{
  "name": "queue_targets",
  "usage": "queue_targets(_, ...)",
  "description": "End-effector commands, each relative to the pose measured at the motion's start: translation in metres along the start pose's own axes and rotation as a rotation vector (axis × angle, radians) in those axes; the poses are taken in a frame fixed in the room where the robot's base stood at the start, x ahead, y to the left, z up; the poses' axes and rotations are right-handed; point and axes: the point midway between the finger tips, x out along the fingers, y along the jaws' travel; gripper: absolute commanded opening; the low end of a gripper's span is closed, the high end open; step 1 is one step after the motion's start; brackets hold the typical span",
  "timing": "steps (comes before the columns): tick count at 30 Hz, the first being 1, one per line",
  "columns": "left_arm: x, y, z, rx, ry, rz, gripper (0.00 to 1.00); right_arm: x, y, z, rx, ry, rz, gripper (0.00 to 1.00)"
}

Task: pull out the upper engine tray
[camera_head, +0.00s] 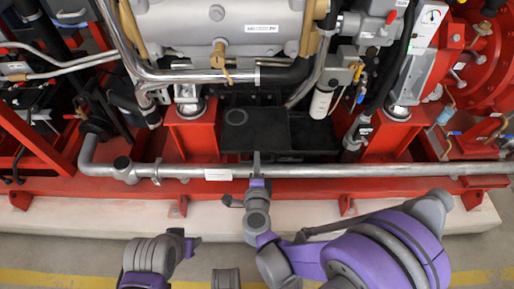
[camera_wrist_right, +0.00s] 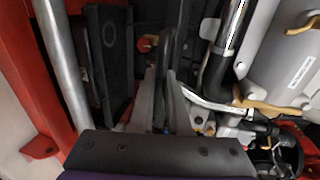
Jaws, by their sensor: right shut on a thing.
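The upper engine tray (camera_head: 304,131) is a flat black piece under the grey engine block, between two red supports. My right gripper (camera_head: 256,158) reaches over the front pipe to the tray's front edge.
A grey pipe (camera_head: 390,169) runs across the front, close to my right gripper. A red base frame (camera_head: 100,188) lies below it on a pale plinth (camera_head: 90,215). Hoses and a white filter cylinder (camera_head: 321,103) stand close by. The floor in front is free.

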Motion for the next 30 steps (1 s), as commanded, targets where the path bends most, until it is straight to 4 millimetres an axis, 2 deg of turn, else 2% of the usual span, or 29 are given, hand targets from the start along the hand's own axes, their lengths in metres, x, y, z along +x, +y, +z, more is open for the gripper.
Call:
queue_targets(1,0.002,0.0,0.0,0.0,0.0,0.0,0.5,-0.009,0.003,0.002,0.0,-0.005,0.001,0.0)
queue_targets(4,0.003,0.0,0.001,0.0,-0.001,0.0,0.5,-0.019,0.004,0.001,0.001,-0.003,0.001,0.0)
queue_targets(14,0.003,0.0,0.001,0.0,-0.001,0.0,0.5,-0.021,0.004,0.0,0.001,-0.002,0.001,0.0)
queue_targets(15,0.003,0.0,0.001,0.0,-0.001,0.0,0.5,-0.021,0.004,0.0,0.001,-0.002,0.001,0.2)
queue_targets(19,0.003,0.0,0.001,0.0,-0.001,0.0,0.5,-0.021,0.004,0.0,0.001,-0.002,0.001,0.43)
queue_targets(30,0.002,0.0,0.001,0.0,0.0,0.0,0.5,-0.025,0.004,0.0,0.001,-0.003,0.001,0.45)
